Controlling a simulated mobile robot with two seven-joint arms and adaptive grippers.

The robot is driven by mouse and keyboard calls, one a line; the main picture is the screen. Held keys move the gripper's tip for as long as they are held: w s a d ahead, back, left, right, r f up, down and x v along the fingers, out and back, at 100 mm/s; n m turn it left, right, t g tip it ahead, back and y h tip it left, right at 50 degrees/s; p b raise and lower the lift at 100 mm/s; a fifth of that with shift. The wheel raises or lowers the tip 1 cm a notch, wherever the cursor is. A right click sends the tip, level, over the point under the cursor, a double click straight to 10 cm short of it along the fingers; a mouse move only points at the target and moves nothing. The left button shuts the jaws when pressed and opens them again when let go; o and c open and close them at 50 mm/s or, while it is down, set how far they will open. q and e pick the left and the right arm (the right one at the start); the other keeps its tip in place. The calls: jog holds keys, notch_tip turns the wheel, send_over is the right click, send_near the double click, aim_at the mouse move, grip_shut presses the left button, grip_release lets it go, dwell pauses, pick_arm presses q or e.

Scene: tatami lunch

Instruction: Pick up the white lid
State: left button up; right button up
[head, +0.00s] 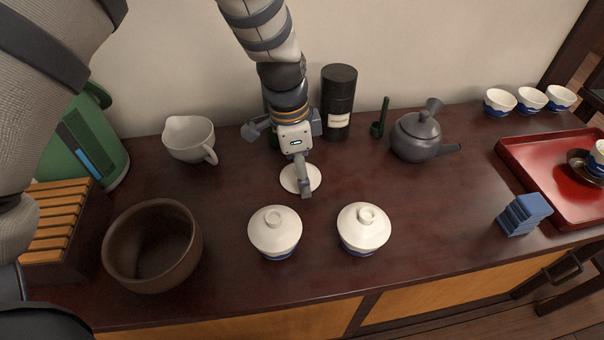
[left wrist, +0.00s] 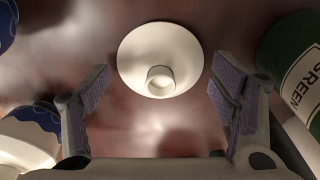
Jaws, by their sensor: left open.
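A loose round white lid (head: 288,178) with a ring-shaped knob lies on the dark wooden counter. It also shows in the left wrist view (left wrist: 137,48), knob toward the camera. My left gripper (head: 300,165) is above the lid, pointing down. In the left wrist view the open fingers (left wrist: 157,98) stand on either side of the lid's near part, empty, and the lid lies beyond them. In the head view one finger hides part of the lid. My right gripper is not in view.
Two white-lidded bowls (head: 274,232) (head: 364,228) stand in front of the lid. A dark canister (head: 339,100) and a green tin (left wrist: 288,65) stand behind. A white pouring bowl (head: 188,138) and brown bowl (head: 125,245) are left, a teapot (head: 416,135) right.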

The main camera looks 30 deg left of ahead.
pick_arm(q)
jog(key=shift+r, duration=0.2)
jog(key=c, duration=1.2)
jog(key=shift+c, duration=1)
jog(key=shift+s+f, duration=0.1)
